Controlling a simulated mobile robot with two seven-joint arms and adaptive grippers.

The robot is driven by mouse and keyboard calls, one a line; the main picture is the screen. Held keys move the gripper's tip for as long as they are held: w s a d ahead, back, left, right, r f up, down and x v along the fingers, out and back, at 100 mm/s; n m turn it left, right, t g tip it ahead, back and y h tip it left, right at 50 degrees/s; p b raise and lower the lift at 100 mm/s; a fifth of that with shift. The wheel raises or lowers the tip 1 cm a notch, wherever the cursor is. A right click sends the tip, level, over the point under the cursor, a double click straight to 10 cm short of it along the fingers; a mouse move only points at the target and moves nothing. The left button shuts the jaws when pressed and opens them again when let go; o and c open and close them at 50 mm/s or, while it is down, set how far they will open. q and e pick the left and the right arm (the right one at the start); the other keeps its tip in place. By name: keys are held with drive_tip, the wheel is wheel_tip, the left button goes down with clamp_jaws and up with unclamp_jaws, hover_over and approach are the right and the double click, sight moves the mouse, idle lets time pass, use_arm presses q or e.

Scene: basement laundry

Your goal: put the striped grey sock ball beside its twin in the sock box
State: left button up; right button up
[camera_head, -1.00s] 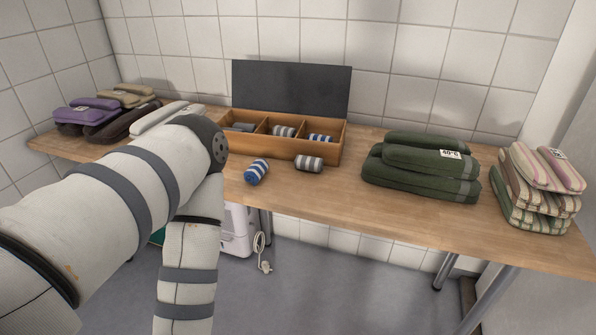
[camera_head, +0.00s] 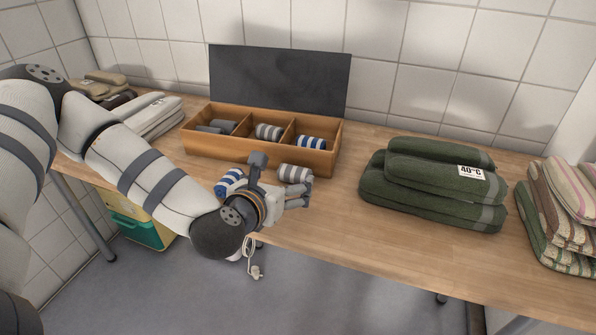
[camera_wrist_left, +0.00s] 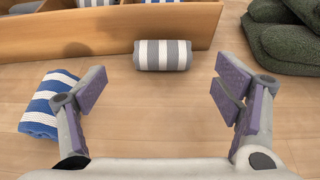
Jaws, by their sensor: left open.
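The striped grey sock ball (camera_head: 296,173) lies on the table in front of the sock box (camera_head: 300,160). In the left wrist view the grey sock ball (camera_wrist_left: 163,55) lies beyond the fingertips, centred between them and close to the box's front wall (camera_wrist_left: 100,38). Its grey-striped twin (camera_head: 268,132) sits in the middle compartment. My left gripper (camera_head: 298,194) is open and empty, low over the table on the near side of the grey ball; its two fingers also show in the left wrist view (camera_wrist_left: 160,90). My right gripper is not in view.
A blue-striped sock ball (camera_head: 230,182) lies left of the grey one, just outside my left finger. Another blue-striped ball (camera_head: 311,142) is in the right compartment, grey socks (camera_head: 217,126) in the left. Folded green towels (camera_head: 432,184) stand right. The box's dark lid (camera_head: 280,80) stands open.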

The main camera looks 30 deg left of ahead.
sight(293, 171)
use_arm(q)
drive_tip(key=x, duration=0.7)
drive_tip(key=shift+w+d+r, duration=0.1)
drive_tip(key=shift+w+r, duration=0.05)
drive_tip(key=shift+w, duration=0.3)
drive_tip(key=c, duration=1.4)
drive_tip(key=shift+o, duration=0.2)
drive_tip(key=r, duration=0.3)
drive_tip(key=r+p, duration=0.1)
drive_tip(key=r, duration=0.1)
drive_tip(key=shift+s, duration=0.4)
drive_tip(key=s+a+r+p, duration=0.2)
drive_tip(key=s+r+p, duration=0.15)
drive_tip(key=s, duration=0.25)
drive_tip(key=s+a+r+p, duration=0.2)
drive_tip(key=s+a+r, duration=0.1)
drive_tip(key=s+r, duration=0.25)
drive_tip(key=s+d+f+m+g+h, duration=0.1)
drive_tip(key=s+d+m+g+h, duration=0.1)
drive_tip(key=d+m+h, duration=0.5)
drive_tip(key=s+d+f+m+g+h, duration=0.1)
drive_tip(key=s+d+m+g+h, duration=0.2)
drive_tip(key=d+m+h, duration=0.4)
drive_tip(key=s+d, duration=0.1)
drive_tip(key=d, duration=0.4)
drive_tip(key=shift+d+h, duration=0.4)
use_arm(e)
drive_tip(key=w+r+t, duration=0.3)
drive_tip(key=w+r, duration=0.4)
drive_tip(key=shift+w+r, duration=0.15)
